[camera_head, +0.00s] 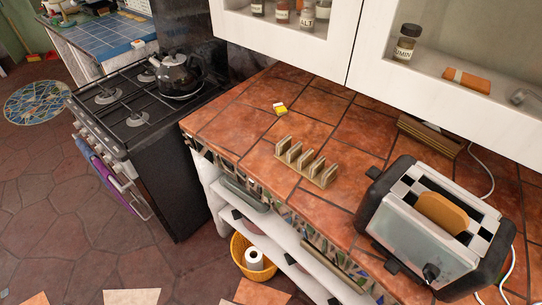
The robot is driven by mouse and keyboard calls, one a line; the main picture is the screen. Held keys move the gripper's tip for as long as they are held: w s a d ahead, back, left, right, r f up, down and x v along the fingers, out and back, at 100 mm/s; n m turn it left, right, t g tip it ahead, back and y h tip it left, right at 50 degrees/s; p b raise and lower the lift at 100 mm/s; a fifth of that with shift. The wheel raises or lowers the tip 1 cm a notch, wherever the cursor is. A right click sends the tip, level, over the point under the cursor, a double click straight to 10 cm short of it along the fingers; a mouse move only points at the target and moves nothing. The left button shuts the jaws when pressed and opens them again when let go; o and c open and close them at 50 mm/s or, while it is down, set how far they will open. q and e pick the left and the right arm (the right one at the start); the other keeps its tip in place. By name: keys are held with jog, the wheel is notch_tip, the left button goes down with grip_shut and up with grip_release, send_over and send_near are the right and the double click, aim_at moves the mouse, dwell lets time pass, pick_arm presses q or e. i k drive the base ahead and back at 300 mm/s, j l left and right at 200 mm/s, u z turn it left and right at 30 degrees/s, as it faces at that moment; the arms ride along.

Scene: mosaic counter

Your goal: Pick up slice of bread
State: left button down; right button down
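A slice of bread (443,214) stands upright in a slot of the toaster (405,228), its brown top part showing above the slot and its lower part hidden inside. The toaster is silver and black and stands at the right end of the tiled counter (340,118). Its second slot, behind the bread, looks empty. Neither of my grippers is in the head view.
A wooden toast rack (306,163) stands left of the toaster, with a small yellow and white box (280,108) further back. White wall cabinets (446,65) overhang the counter's back. A black kettle (177,73) sits on the stove (128,110). A white cord lies by the toaster.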

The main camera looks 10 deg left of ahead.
aim_at(452, 218)
jog(key=k+z, duration=0.15)
jog(key=z, duration=0.8)
